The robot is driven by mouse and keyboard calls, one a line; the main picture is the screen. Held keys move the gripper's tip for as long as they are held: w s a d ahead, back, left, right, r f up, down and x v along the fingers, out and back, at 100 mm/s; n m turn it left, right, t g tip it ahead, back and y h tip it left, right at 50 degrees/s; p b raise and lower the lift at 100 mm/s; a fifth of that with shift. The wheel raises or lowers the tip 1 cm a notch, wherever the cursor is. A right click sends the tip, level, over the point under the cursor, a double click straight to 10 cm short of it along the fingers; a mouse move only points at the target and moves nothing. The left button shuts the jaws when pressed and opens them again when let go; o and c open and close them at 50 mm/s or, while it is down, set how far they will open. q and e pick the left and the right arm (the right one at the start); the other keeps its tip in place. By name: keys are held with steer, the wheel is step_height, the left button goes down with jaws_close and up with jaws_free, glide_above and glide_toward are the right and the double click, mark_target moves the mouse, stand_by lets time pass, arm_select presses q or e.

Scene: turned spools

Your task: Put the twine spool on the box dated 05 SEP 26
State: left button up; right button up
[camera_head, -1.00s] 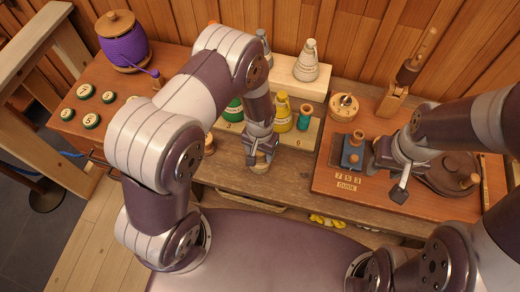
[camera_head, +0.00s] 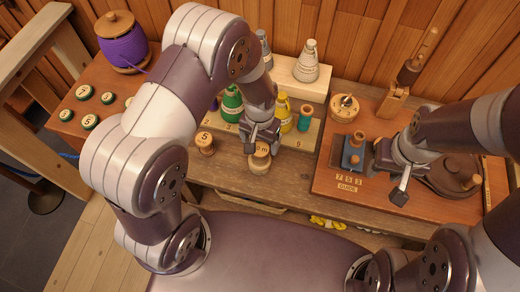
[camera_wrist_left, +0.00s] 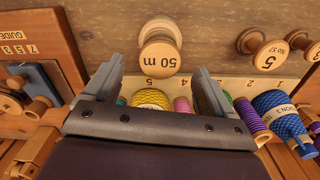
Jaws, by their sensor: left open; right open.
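A wooden spool marked "50 m" (camera_head: 260,160) stands on the near part of the wooden bench; it also shows in the left wrist view (camera_wrist_left: 160,57). I cannot tell whether it is the twine spool. My left gripper (camera_head: 263,138) is open just behind and above it in the head view. In the left wrist view the open fingers (camera_wrist_left: 158,78) point toward the spool, with nothing held between them. My right gripper (camera_head: 384,176) is open beside a small blue block (camera_head: 352,157). I can read no date 05 SEP 26 on any box.
A second wooden spool marked 5 (camera_head: 205,144) stands to the left. Green (camera_head: 232,103), yellow (camera_head: 284,112) and teal (camera_head: 304,118) spools stand on a numbered strip. A pale block (camera_head: 300,78) behind carries a pale cone (camera_head: 306,64).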

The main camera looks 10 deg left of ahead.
mark_target(260, 149)
arm_select(q)
step_height(260, 149, up, 5)
steer(key=shift+f, duration=0.2)
steer(key=s+a+r+n+t, duration=0.1)
steer(key=s+a+r+n, duration=0.1)
steer(key=s+a+r, duration=0.5)
step_height(260, 149, up, 2)
steer(key=shift+s+a+r, duration=0.15)
steer(key=shift+s+a, duration=0.05)
steer(key=shift+s, duration=0.55)
steer(key=shift+s, duration=0.1)
